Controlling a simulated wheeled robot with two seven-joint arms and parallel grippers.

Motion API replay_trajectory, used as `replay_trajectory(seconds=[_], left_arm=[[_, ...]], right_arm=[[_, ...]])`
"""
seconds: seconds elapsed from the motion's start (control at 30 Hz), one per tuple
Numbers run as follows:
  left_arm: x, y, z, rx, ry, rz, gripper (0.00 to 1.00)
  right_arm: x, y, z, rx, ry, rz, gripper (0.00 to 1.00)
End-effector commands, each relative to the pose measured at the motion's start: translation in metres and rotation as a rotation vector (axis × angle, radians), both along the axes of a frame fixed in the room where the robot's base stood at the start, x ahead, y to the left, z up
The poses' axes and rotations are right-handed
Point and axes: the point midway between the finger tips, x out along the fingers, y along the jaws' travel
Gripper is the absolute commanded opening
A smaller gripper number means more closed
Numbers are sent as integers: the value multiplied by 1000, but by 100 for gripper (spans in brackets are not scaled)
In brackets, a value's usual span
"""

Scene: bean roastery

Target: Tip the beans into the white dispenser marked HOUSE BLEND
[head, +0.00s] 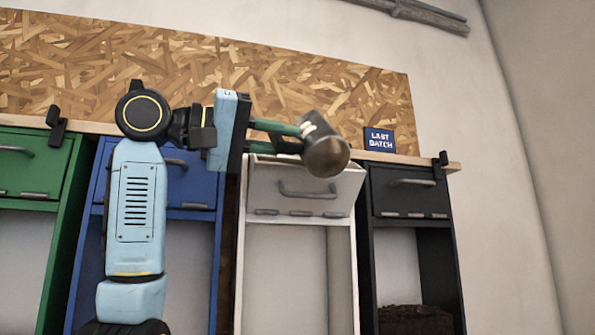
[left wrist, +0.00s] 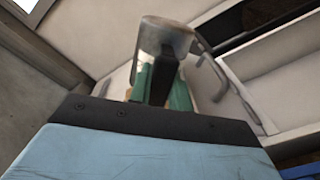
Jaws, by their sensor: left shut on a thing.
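The white dispenser (head: 341,250) stands right of centre in the head view, its handled front flap (head: 330,198) leaning outward at the top. No HOUSE BLEND lettering is readable. My left gripper (head: 298,136) is shut on a brownish-grey, see-through-looking cup (head: 326,157) and holds it tilted above the white flap. The left wrist view also shows the cup (left wrist: 165,40) beyond my left gripper (left wrist: 162,82), near the flap's curved handle. I cannot tell how many beans are in the cup; no falling beans show. My right gripper is out of view.
A blue dispenser (head: 192,196) and a green one (head: 28,178) stand to the left. A black dispenser (head: 408,200) stands to the right with dark contents low down. A blue LAST BATCH sign (head: 379,140) stands above it. A chipboard panel (head: 200,75) is behind.

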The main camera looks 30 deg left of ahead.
Motion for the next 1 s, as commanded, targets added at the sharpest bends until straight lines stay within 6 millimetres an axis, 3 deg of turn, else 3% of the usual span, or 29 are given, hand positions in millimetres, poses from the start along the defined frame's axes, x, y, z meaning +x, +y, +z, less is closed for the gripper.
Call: replay_trajectory(seconds=[0.5,1.0], left_arm=[[-20,-26,-35,496,-359,1,0],[-25,-33,-41,636,-460,1,0]], right_arm=[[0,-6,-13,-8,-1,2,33],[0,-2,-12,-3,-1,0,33]])
